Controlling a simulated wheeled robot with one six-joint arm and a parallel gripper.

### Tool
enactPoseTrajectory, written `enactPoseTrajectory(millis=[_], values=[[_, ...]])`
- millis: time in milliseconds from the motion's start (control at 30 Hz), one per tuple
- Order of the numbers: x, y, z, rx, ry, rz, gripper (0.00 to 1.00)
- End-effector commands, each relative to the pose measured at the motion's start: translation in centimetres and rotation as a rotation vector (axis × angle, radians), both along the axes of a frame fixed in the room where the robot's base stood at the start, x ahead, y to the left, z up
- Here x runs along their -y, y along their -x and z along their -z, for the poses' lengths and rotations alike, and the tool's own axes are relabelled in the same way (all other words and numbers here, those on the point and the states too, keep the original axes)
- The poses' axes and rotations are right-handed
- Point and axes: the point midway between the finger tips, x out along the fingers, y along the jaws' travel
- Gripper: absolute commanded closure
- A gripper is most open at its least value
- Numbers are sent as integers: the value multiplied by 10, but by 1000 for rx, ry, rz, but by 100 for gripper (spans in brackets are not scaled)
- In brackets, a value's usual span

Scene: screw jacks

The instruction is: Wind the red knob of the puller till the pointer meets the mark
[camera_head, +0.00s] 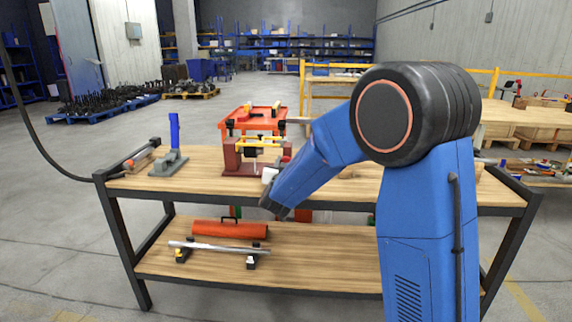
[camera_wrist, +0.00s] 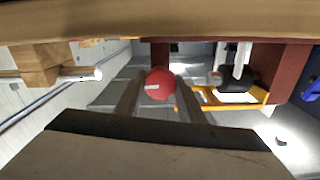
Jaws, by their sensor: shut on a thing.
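The red knob (camera_wrist: 160,83) is round with a pale stripe and sits between the two fingers of my gripper (camera_wrist: 160,98) in the wrist view. My gripper is shut on it. In the head view my gripper (camera_head: 268,178) is at the right side of the puller, a dark red frame (camera_head: 232,160) with yellow bars, standing on the workbench. In the wrist view a dark red part of the puller (camera_wrist: 284,70) and a yellow bracket (camera_wrist: 262,97) lie right of the knob. I cannot make out the pointer or the mark.
A blue upright tool on a grey base (camera_head: 170,160) stands left on the wooden bench (camera_head: 340,190). An orange-red rack (camera_head: 254,121) rises behind the puller. The lower shelf (camera_head: 310,262) holds an orange case (camera_head: 230,230) and a metal rod (camera_head: 218,248). Bare bench lies between tool and puller.

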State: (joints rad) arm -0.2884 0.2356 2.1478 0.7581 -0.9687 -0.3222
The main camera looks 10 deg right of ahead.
Motion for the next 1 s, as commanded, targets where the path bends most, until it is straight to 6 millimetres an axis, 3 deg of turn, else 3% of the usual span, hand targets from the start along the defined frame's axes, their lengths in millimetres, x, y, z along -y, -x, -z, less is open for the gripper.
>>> enactPoseTrajectory(millis=[400, 433, 500, 833, 1000], values=[[0, 0, 0, 15, -51, 0, 87], [0, 0, 0, 15, -51, 0, 60], [0, 0, 0, 15, -50, 0, 46], [-1, 2, 0, 16, -49, 0, 46], [-6, 17, 0, 17, -50, -1, 46]])
